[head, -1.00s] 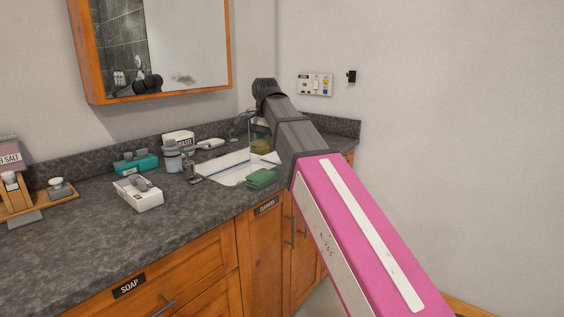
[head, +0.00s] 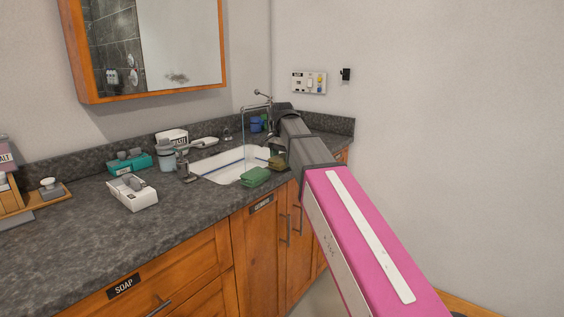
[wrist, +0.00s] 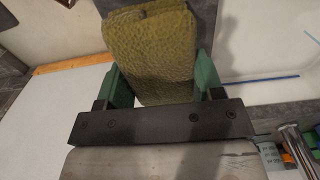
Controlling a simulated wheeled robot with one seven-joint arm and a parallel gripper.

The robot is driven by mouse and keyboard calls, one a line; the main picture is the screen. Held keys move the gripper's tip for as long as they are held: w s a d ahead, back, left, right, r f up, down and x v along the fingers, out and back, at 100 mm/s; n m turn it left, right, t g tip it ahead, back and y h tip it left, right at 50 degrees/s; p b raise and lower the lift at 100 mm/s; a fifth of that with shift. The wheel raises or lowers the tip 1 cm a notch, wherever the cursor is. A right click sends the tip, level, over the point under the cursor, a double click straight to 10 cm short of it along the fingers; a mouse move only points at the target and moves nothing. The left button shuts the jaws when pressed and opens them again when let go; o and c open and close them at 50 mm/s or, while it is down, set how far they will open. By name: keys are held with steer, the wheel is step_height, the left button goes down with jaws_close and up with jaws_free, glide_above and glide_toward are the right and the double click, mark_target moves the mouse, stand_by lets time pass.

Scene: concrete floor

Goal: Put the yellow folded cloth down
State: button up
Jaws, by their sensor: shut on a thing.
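The yellow folded cloth (wrist: 150,50) looks olive-yellow in the wrist view and lies between the two green fingers of my gripper (wrist: 162,85). My gripper is shut on it. In the head view the cloth (head: 276,163) shows as a small olive patch beside the right end of the sink, partly hidden by my arm. I cannot tell whether the cloth touches the counter. A green folded cloth (head: 255,177) lies on the front edge of the sink, to the left of it.
The white sink (head: 222,166) is set in the dark stone counter (head: 105,225). A white box (head: 132,194), a teal box (head: 130,163) and a soap dispenser (head: 184,172) stand left of the sink. A wall (head: 430,110) bounds the right.

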mark_target(282, 157)
steer(key=shift+f, duration=0.45)
steer(key=shift+f, duration=0.1)
steer(key=o, duration=0.9)
steer(key=shift+c, duration=0.2)
step_height(282, 157, up, 11)
steer(key=shift+f, duration=0.1)
steer(key=shift+r, duration=0.75)
